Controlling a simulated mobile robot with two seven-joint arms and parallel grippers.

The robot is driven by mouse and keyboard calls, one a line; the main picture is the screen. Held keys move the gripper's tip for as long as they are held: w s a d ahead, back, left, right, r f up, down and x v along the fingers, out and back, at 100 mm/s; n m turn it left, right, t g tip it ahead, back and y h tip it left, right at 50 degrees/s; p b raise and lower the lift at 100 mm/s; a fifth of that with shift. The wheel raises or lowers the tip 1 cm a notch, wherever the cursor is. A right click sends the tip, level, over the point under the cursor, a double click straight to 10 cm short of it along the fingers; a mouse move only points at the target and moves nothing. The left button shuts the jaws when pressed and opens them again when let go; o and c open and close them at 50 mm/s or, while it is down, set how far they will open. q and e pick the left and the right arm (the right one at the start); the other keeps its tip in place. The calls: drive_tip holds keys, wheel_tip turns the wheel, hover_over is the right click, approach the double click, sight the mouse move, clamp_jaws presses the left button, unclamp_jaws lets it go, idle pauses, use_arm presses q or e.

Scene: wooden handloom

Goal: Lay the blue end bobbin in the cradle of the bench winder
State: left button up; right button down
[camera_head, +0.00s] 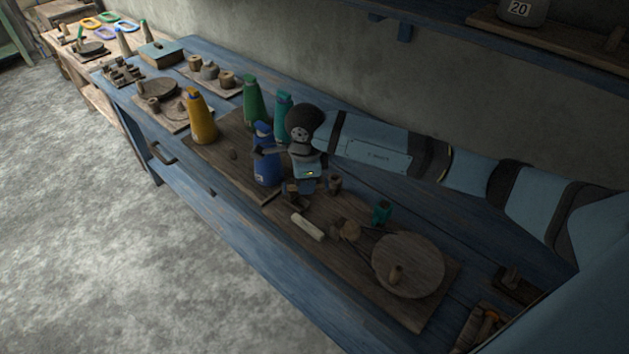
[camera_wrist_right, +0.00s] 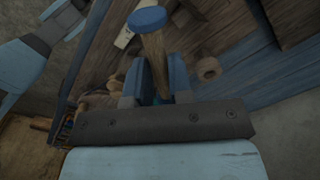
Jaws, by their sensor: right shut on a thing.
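In the right wrist view the bobbin shows a round blue end (camera_wrist_right: 148,18) and a bare wooden barrel (camera_wrist_right: 155,55) between the fingers (camera_wrist_right: 160,82). Its other end is hidden. The bench winder has a wooden baseboard (camera_head: 420,316), a large round wheel (camera_head: 408,262) and small wooden posts (camera_head: 335,184) beside my gripper. I cannot tell whether the bobbin touches the cradle. My left gripper is not in view.
A blue cone (camera_head: 266,172) stands close left of my gripper, with yellow (camera_head: 202,122), green (camera_head: 254,103) and teal (camera_head: 283,112) cones near it. A white roll (camera_head: 308,227) and a small teal piece (camera_head: 381,212) lie near the winder. A shelf (camera_head: 440,30) hangs above.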

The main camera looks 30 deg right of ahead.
drive_tip(key=m, duration=0.3)
drive_tip(key=m+p, duration=0.1)
drive_tip(key=m, duration=0.1)
drive_tip(key=shift+s+d+f, duration=0.3)
drive_tip(key=shift+s, duration=0.1)
drive_tip(key=shift+s+d+f+m, duration=0.15)
drive_tip(key=shift+d+f+m, duration=0.05)
drive_tip(key=shift+m, duration=0.9)
drive_tip(key=m, duration=0.2)
drive_tip(key=shift+s+d+f+m+p, duration=0.2)
drive_tip(key=shift+f+m+p, duration=0.1)
drive_tip(key=shift+m, duration=0.1)
drive_tip(key=b, duration=0.4)
hover_over(314, 218)
drive_tip(key=shift+f, duration=3.3)
drive_tip(key=shift+f+b, duration=0.15)
drive_tip(key=shift+b, duration=0.2)
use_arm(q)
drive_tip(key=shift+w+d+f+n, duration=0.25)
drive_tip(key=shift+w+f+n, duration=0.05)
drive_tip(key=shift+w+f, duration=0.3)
